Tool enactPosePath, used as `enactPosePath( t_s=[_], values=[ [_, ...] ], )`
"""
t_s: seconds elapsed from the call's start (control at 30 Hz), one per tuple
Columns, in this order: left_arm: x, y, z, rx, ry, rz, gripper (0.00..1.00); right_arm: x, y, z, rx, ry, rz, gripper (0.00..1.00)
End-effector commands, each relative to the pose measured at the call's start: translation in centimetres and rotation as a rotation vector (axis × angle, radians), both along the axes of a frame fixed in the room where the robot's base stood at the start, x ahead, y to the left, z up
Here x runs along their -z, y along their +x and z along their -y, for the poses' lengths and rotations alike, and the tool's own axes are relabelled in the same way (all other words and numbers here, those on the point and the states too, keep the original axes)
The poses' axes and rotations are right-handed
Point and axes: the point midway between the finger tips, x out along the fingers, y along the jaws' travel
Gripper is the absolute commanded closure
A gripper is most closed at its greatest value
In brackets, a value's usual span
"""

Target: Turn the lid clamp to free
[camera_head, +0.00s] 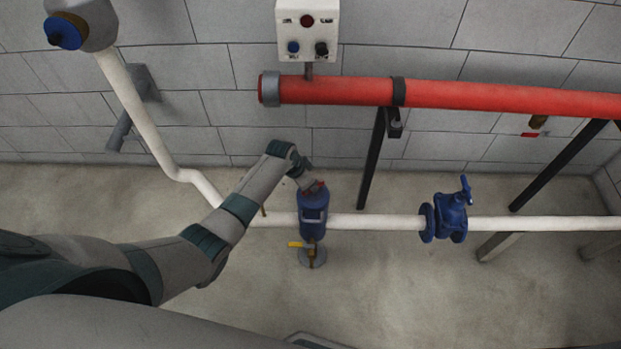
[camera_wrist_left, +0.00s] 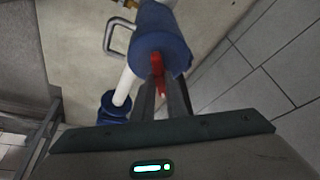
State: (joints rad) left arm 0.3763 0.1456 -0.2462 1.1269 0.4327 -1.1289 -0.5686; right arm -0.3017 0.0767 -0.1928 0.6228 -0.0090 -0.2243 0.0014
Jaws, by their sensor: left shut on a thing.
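The blue strainer body (camera_head: 312,215) stands upright on the white pipe, and it also shows large in the left wrist view (camera_wrist_left: 160,38). The red lid clamp (camera_wrist_left: 157,64) is on top of its lid; in the head view only small red bits show there. My left gripper (camera_wrist_left: 160,84) reaches the lid from above, its fingers shut on the red clamp. In the head view the left gripper (camera_head: 309,184) partly covers the lid and clamp. My right gripper is in neither view.
A yellow-handled drain valve (camera_head: 302,245) sits below the blue body. A blue gate valve (camera_head: 447,215) is on the white pipe (camera_head: 375,221) to the right. A red pipe (camera_head: 480,97) and a control box (camera_head: 307,30) are behind. The floor in front is mostly clear.

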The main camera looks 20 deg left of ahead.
Motion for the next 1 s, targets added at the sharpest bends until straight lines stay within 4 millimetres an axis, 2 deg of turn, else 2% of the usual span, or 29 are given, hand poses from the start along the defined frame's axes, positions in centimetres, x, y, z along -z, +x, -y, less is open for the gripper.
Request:
enactPosePath(
  t_s=[0.03, 0.1, 0.5, 1.0],
  values=[
    [-0.4, -0.3, 0.8, -0.037, -0.009, -0.005, 1.0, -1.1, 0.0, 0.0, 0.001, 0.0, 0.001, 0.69],
    [-0.3, -0.4, 0.8, -0.104, -0.008, -0.006, 1.0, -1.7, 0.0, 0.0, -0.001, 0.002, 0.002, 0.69],
    [-0.2, -0.4, 1.2, -0.485, -0.01, -0.005, 1.0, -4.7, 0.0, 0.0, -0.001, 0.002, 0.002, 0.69],
    [0.1, -0.2, 1.4, -0.876, -0.01, -0.004, 1.0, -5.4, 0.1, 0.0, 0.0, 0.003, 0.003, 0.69]
  ],
)
